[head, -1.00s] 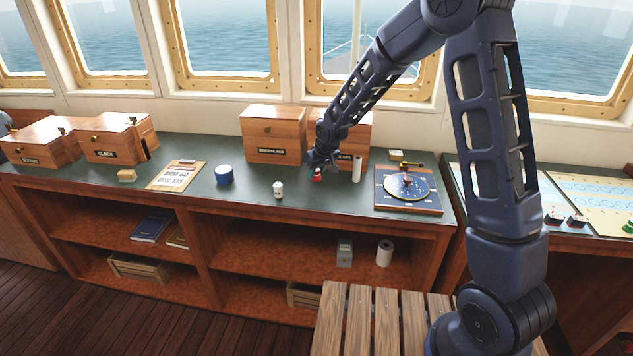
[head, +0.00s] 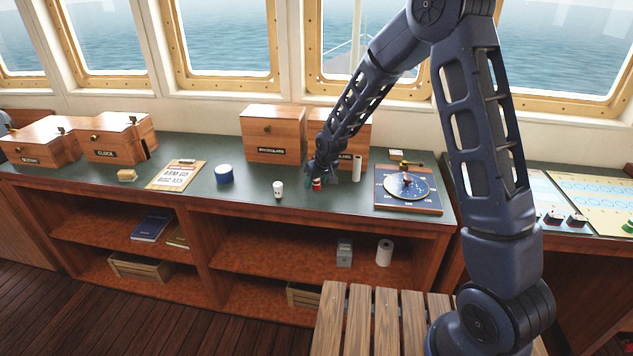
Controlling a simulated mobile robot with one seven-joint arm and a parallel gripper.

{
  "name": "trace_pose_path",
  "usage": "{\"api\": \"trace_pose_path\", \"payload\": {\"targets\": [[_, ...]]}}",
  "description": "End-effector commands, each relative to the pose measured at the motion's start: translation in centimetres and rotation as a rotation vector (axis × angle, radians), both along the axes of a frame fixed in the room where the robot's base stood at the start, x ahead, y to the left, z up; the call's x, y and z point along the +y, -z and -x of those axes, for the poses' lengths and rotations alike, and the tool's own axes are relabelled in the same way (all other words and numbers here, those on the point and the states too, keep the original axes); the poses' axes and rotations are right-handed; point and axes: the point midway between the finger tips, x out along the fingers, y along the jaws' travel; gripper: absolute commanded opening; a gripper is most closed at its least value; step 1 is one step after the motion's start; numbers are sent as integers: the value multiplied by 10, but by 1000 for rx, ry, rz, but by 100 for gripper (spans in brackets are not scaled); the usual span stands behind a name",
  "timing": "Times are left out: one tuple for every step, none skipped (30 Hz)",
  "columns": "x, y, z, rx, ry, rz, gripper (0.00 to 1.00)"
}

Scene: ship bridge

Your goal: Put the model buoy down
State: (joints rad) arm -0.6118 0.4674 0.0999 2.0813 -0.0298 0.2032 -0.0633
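The model buoy (head: 317,186) is a small red shape with a pale band, low at the end of my arm in the head view. It appears to be at the green counter top (head: 245,196), but I cannot tell for certain whether its base touches. My gripper (head: 319,178) is right above and around the buoy, pointing down. The fingers are dark and small in the picture, so whether they are closed on the buoy is unclear. My gripper partly hides the buoy's upper part.
A white cup (head: 278,189) stands left of the buoy, with a blue round tin (head: 224,174) farther left. Wooden boxes (head: 272,126) stand behind. The counter's front strip is clear.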

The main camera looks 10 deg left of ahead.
Motion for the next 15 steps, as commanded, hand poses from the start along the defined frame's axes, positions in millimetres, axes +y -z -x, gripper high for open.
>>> {"api": "trace_pose_path", "payload": {"targets": [[0, 0, 0, 0, 0, 0, 51], [0, 0, 0, 0, 0, 0, 51], [0, 0, 0, 0, 0, 0, 51], [0, -1, 0, -1, 0, -1, 51], [0, -2, 0, -1, 0, -1, 51], [0, -4, 0, -1, 0, -1, 51], [-1, -6, 1, -1, 0, -1, 51], [-1, -9, 1, -2, 0, -2, 51], [-3, -13, 2, -2, 0, -2, 51], [-4, -16, 3, -1, 0, -1, 51], [-5, -19, 4, -1, 0, -1, 51], [-7, -25, 6, -1, 0, -1, 51], [-8, -29, 7, -3, 0, -1, 51], [-9, -34, 8, -2, 1, -2, 51], [-11, -40, 10, -2, 1, -2, 51]]}}
